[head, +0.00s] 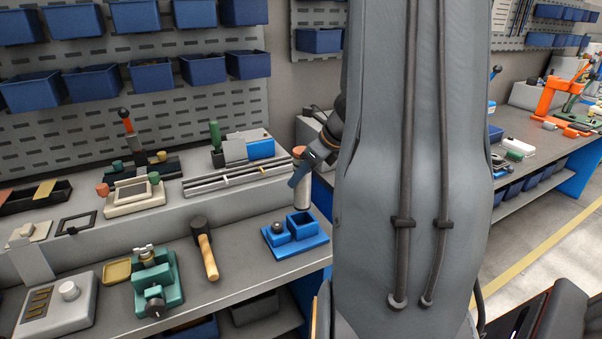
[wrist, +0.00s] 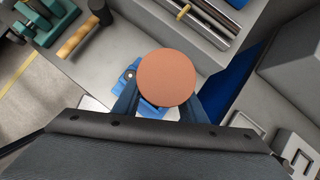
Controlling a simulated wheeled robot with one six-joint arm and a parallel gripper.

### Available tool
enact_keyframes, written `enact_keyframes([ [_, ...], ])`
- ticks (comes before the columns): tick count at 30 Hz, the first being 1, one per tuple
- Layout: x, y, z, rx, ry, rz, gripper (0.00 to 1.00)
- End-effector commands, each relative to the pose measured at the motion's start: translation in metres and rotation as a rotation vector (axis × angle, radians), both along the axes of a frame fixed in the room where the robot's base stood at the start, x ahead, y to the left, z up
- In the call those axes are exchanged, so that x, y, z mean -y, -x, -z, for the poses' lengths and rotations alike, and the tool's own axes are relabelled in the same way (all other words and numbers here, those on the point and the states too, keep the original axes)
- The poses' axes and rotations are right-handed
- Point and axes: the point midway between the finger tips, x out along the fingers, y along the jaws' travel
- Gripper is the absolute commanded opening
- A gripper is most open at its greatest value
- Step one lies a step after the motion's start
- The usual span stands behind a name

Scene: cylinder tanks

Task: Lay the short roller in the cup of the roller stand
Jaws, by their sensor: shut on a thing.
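My gripper (head: 300,174) is shut on the short roller (head: 302,196), a pale grey cylinder with a copper-coloured end. The roller is upright, and its round copper end face (wrist: 165,78) fills the middle of the wrist view between the fingers. The blue roller stand (head: 312,242) lies near the bench's right end, with a square open cup (head: 302,224) and a dark-knobbed post (head: 278,228). The roller's lower end shows just above the cup in the head view; I cannot tell the exact gap. In the wrist view the roller hides most of the stand (wrist: 150,109).
A hammer (head: 206,250) and a green vise (head: 156,285) lie left of the stand on the bench. Bare bench top lies between hammer and stand.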

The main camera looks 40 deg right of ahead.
Motion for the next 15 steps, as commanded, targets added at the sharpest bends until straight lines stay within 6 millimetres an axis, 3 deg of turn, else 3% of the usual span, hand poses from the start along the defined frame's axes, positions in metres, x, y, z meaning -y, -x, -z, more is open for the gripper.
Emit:
enact_keyframes([
  [7, 0.0, -0.001, 0.023, 0.001, 0.001, 0.0, 0.0],
  [15, 0.0, -0.001, 0.032, 0.001, 0.001, 0.0, 0.0],
])
